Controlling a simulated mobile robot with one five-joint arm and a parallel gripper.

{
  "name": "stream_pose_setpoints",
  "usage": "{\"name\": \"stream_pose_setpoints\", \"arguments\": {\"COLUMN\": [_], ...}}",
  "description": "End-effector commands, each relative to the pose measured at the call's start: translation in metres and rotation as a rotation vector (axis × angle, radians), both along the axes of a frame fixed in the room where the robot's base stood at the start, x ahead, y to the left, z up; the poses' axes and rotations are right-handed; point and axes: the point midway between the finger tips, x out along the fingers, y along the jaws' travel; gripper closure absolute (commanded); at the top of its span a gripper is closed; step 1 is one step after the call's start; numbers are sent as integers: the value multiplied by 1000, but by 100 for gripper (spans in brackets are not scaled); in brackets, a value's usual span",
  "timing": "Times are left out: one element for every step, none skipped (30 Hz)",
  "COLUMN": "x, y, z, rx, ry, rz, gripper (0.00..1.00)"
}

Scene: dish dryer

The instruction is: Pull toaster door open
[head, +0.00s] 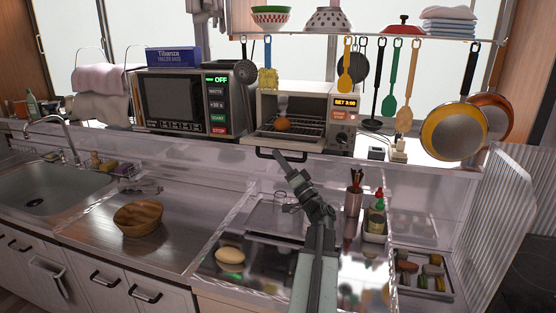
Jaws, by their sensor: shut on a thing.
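The toaster (345,122) is a light metal oven with an orange display, on the raised shelf right of the microwave. Its rack and a round brown food item (282,124) inside are in plain view. The toaster door (290,143) looks swung down, its dark handle (266,153) low at the front, just over the shelf edge. My gripper (279,155) reaches up from below and is shut on the handle. Its fingers are small in the view and cover part of the handle.
The microwave (190,103) stands close left of the toaster. Utensils and pans (450,131) hang at the right. Below are a wooden bowl (138,217), a utensil cup (353,199) and a bottle (376,210). The steel counter (185,225) beside the bowl is clear.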

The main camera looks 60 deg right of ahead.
Motion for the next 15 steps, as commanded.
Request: {"name": "stream_pose_setpoints", "arguments": {"x": [-2,-2,-2,-1,-1,-1,-1,-1,-1,0,0,0,0,0,0], "y": [-4,-4,-5,-5,-5,-5,-6,-6,-6,-6,-6,-6,-6,-6,-6], "z": [-6,-7,-8,-9,-10,-11,-11,-12,-12,-12,-12,-12,-12,-12,-12], "rx": [7,7,7,7,7,7,7,7,7,7,7,7,7,7,8], "ry": [-5,-5,-5,-5,-5,-5,-5,-5,-5,-5,-5,-4,-4,-4,-4], "rz": [-6,-6,-6,-6,-6,-6,-6,-6,-6,-6,-6,-5,-5,-5,-5], "gripper": [100,100,100,100,100,100,100,100,100,100,100,100,100,100,100]}}
